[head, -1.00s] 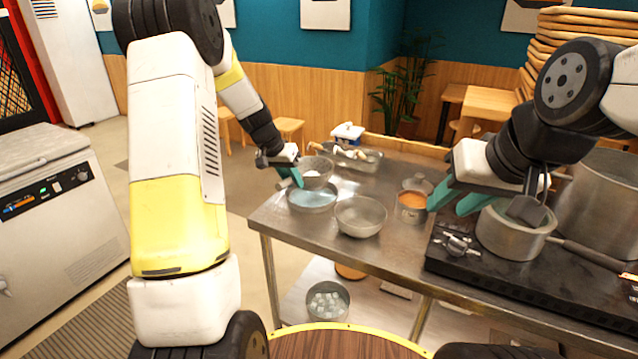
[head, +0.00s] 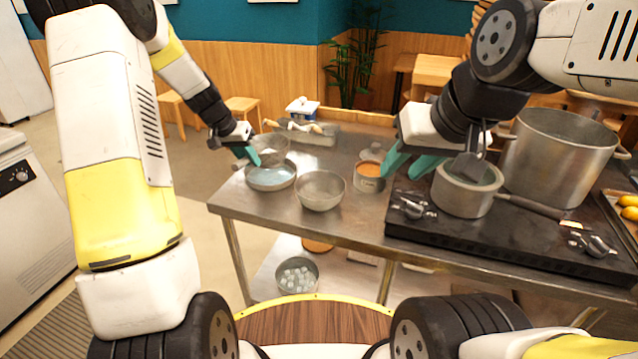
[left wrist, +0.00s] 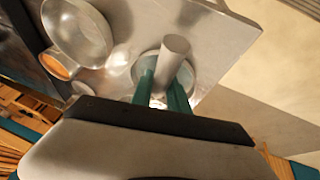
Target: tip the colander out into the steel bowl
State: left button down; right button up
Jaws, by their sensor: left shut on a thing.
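My left gripper (head: 250,155) is shut on the colander (head: 272,146), a grey bowl-shaped strainer with something pale inside. It holds the colander over the back of a shallow pan of bluish liquid (head: 271,181); I cannot tell whether they touch. In the left wrist view a pale grey cylinder, apparently the colander's handle (left wrist: 174,46), stands between the teal fingers (left wrist: 161,92). The empty-looking steel bowl (head: 320,194) sits just right of the pan; it also shows in the left wrist view (left wrist: 80,32).
A small pot of orange food (head: 369,181) stands right of the steel bowl. The saucepan (head: 462,194) and a large stockpot (head: 558,160) stand on the black stove (head: 480,235). A tray of utensils (head: 305,135) lies behind. The counter's front strip (head: 290,222) is clear.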

pick_arm(q)
jog(key=shift+r, duration=0.1)
jog(key=shift+r, duration=2.45)
jog(key=s+d+f+n+g+h, duration=0.1)
jog(key=s+d+n+h, duration=0.5)
jog(key=s+d+h, duration=0.7)
jog(key=d+f+h, duration=0.1)
jog(key=d+h, duration=0.2)
jog(key=h, duration=0.2)
jog(key=shift+s+d+g, duration=0.15)
jog(key=shift+s+g, duration=0.2)
jog(key=shift+g, duration=0.05)
dwell(1.6)
dwell(1.6)
